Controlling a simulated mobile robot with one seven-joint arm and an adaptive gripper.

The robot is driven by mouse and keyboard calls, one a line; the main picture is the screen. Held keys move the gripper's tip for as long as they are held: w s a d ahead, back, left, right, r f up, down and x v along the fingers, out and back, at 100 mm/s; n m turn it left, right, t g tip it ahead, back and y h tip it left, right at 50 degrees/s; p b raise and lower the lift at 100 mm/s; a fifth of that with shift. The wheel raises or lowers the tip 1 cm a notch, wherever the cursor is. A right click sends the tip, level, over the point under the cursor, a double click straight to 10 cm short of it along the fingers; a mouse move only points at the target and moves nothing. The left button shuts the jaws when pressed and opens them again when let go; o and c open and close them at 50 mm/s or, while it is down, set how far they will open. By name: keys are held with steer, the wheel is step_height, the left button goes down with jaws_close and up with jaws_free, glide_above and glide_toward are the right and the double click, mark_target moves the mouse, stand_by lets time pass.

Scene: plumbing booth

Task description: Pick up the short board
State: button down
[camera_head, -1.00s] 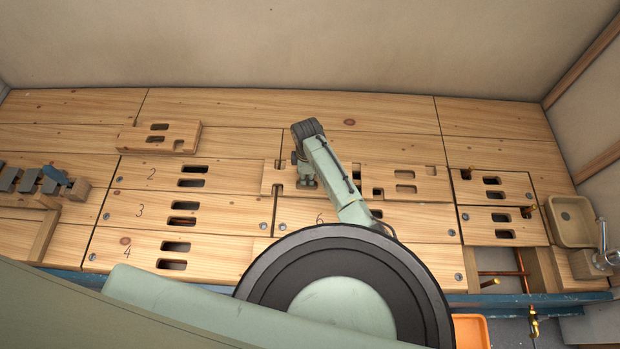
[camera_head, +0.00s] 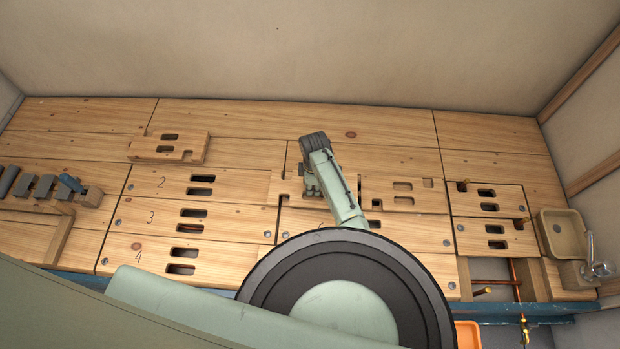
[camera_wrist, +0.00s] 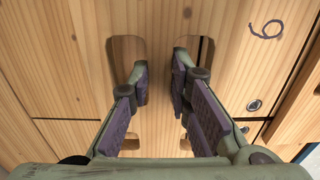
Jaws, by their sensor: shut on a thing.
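My gripper (camera_head: 312,188) is over the middle of the bench in the head view. In the wrist view its fingers (camera_wrist: 160,78) reach into two slots and are shut on the wooden strip between them, part of a pale wooden board (camera_wrist: 155,22). In the head view a slotted, notched board (camera_head: 425,202) extends right from under my gripper, whose wrist hides its middle. Whether it is raised cannot be told. Another short board (camera_head: 145,148), with slots and a notch, lies at the back left, apart from my gripper. Which one is the task's short board is unclear.
Numbered slotted boards (camera_head: 150,216) cover the left of the bench. Two smaller slotted boards (camera_head: 470,236) lie at the right, near a wooden tray (camera_head: 543,225) and a tap (camera_head: 590,258). Pipes show in an opening at the front right.

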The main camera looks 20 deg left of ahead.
steer(key=s+d+p, duration=0.2)
steer(key=p, duration=0.2)
steer(key=s+d+r+p, duration=0.1)
steer(key=s+d+p, duration=0.1)
steer(key=p, duration=0.3)
steer(key=s+d+r+p, duration=0.1)
steer(key=s+d+p, duration=0.2)
steer(key=d+p, duration=0.1)
steer(key=shift+s+r+p, duration=0.1)
steer(key=shift+p, duration=0.35)
steer(key=shift+s+d+f, duration=0.35)
steer(key=shift+s+f, duration=0.05)
steer(key=shift+f, duration=0.1)
steer(key=shift+s+d, duration=0.5)
steer(key=shift+d, duration=0.05)
steer(key=shift+d+b, duration=0.3)
